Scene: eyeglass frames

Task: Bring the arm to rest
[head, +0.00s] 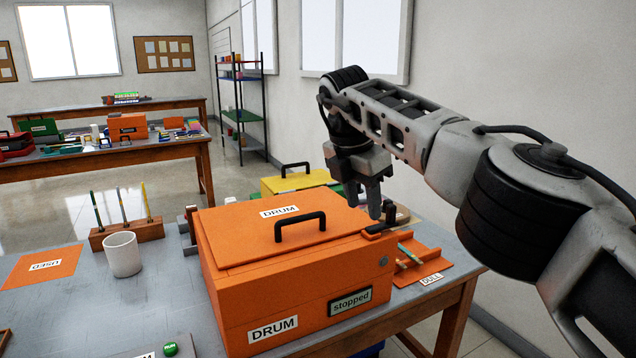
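My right arm comes in from the right, and its gripper (364,207) hangs fingers-down above the back right corner of the orange drum box (255,285). Its two fingers look apart, with nothing seen between them. The drum box is closed, with a black handle on its lid (235,235) and a "stopped" sign (350,301) on its front. My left gripper is not in view.
An orange tray marked "FULL" (432,280) holds a striped stick right of the drum. A white cup (122,254), a wooden holder (127,234) with upright sticks, an orange "USED" mat (42,267) and a green button (170,349) are left. A yellow box (290,185) is behind.

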